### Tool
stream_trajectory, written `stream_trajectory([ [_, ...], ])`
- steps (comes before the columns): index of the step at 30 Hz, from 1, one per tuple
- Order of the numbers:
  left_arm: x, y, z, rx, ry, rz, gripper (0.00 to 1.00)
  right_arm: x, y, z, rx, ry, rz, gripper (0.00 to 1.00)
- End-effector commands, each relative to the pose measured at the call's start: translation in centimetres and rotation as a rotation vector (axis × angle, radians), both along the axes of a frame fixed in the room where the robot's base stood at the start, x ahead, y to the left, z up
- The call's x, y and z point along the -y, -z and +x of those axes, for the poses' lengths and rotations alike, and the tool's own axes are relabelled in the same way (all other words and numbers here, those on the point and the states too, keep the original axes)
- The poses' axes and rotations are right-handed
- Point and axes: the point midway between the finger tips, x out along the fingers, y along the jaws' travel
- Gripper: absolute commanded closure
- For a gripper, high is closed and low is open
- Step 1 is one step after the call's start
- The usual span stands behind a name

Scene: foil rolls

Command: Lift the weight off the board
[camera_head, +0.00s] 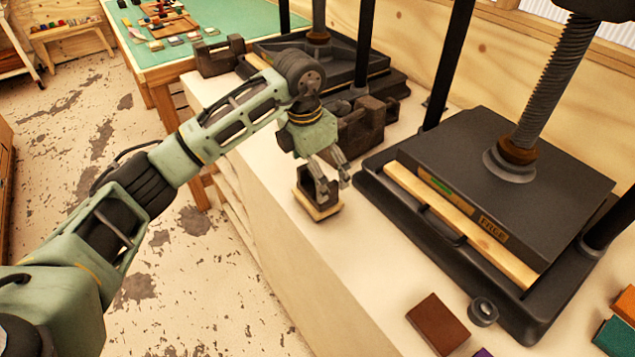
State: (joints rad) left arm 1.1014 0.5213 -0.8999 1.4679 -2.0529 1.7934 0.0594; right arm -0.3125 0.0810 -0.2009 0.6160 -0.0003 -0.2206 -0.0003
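My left gripper (331,179) reaches down over a small dark weight (313,190) near the bench's front edge. Its two fingers are at the top of the weight and partly cover it. I cannot tell whether they are closed on it. The weight sits on a small tan board (322,212), of which only the lower edge shows. My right gripper is not in view.
A large black screw press (470,180) with a light wooden strip stands to the right. Dark iron blocks (362,130) and another press (330,62) are behind the gripper. A brown block (437,323) lies on the white bench (345,270) in front.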

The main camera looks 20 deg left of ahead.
Motion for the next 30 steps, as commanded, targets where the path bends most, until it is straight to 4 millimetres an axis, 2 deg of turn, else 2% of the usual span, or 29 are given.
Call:
stream_trajectory([
  [1, 0.2, 0.6, -0.1, -0.006, 0.001, -0.001, 0.0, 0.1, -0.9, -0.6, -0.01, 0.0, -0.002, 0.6],
  [5, 0.4, 2.6, 0.1, -0.005, -0.002, -0.001, 0.0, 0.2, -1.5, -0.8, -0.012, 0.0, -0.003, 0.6],
  [12, 0.5, 4.0, 0.3, 0.0, 0.0, -0.002, 0.0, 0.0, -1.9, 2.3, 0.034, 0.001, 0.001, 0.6],
  [16, 0.5, 4.0, 0.3, 0.0, 0.0, -0.001, 0.0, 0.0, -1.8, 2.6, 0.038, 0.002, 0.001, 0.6],
  [30, 0.5, 3.9, 0.3, 0.0, 0.0, -0.001, 0.41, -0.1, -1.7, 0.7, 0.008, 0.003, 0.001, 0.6],
])
